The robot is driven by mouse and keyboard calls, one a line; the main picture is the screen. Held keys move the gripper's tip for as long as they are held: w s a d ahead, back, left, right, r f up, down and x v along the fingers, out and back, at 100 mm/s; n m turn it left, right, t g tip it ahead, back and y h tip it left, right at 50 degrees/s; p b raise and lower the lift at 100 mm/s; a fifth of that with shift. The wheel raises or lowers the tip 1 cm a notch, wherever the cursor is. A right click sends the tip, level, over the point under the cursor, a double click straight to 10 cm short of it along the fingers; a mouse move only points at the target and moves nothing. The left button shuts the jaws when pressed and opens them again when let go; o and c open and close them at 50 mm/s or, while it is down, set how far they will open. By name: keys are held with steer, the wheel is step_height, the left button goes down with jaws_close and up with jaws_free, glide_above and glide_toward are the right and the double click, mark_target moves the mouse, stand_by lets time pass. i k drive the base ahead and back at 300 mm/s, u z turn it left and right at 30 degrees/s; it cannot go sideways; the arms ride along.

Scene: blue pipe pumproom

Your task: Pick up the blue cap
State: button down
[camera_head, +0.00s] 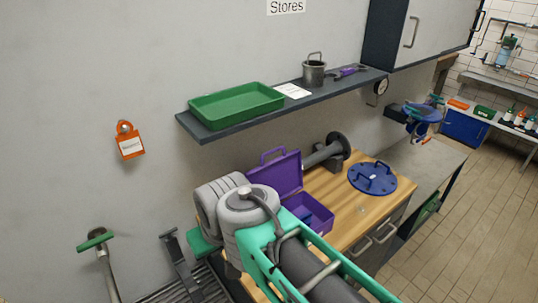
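A round blue cap (372,179) with a raised handle lies flat on the wooden workbench top (378,208), right of the middle. It appears to be the only round blue lid on the bench, and nothing covers it. My gripper does not show in this view. Large grey and teal parts in the lower middle seem to be my arm, and they hide the front left of the bench.
An open purple toolbox (313,213) stands left of the cap, with a grey flanged pipe piece (328,150) behind. Above hangs a dark shelf (225,131) with a green tray (236,104) and metal pot (314,72). A blue valve (422,113) is farther right.

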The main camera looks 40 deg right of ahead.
mark_target(306, 219)
steer(key=z, duration=0.55)
steer(key=k, duration=1.3)
steer(key=z, duration=0.9)
steer(key=i, duration=1.5)
steer(key=u, duration=1)
